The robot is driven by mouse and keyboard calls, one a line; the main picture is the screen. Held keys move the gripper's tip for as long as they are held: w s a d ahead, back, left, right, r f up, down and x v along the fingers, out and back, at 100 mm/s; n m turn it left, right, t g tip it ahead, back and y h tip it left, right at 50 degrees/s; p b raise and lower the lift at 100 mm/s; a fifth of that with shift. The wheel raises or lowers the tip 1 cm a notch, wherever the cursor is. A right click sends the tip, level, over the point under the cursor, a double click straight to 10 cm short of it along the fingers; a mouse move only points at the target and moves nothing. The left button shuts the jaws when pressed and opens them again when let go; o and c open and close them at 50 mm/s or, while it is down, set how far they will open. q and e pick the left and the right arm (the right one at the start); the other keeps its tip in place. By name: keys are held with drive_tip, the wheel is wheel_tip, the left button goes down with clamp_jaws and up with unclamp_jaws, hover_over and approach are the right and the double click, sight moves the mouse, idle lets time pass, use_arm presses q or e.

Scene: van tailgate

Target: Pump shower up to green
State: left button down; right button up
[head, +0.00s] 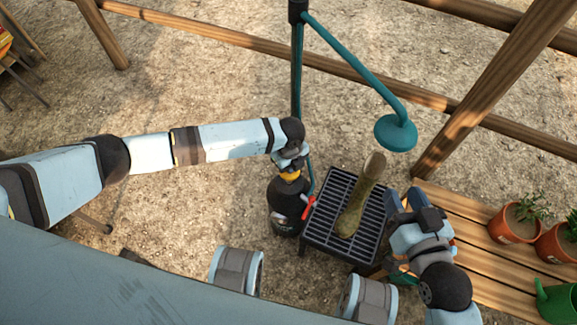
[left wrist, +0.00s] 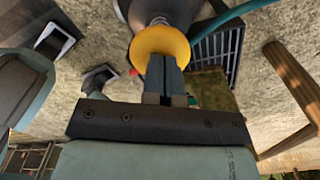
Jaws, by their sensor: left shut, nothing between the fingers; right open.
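The shower's black tank (head: 286,207) stands on the gravel, with a yellow knob (head: 290,176) on top and a red lever at its side. In the left wrist view the yellow knob (left wrist: 158,42) is a round disc at the fingertips. My left gripper (head: 289,165) is shut and empty, pointing down at the knob; contact cannot be told. Its closed fingers also show in the left wrist view (left wrist: 165,75). My right gripper (head: 406,200) is open, at the right edge of the grate. The teal shower head (head: 396,132) hangs from a tall teal pole. No gauge reading is legible.
A black slatted grate stand (head: 321,213) stands right of the tank, with a long muddy green-brown object (head: 355,205) on it. A wooden bench (head: 490,255) with potted plants (head: 515,222) and a green watering can (head: 558,302) is at right. Wooden rails run behind.

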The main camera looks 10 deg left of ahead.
use_arm(q)
drive_tip(key=shift+s+f+b, duration=0.1)
drive_tip(key=shift+f+b, duration=0.35)
drive_tip(key=shift+f, duration=0.75)
drive_tip(key=shift+r, duration=0.1)
wheel_tip(320, 180, up, 6)
drive_tip(key=p, duration=0.6)
drive_tip(key=shift+f, duration=0.2)
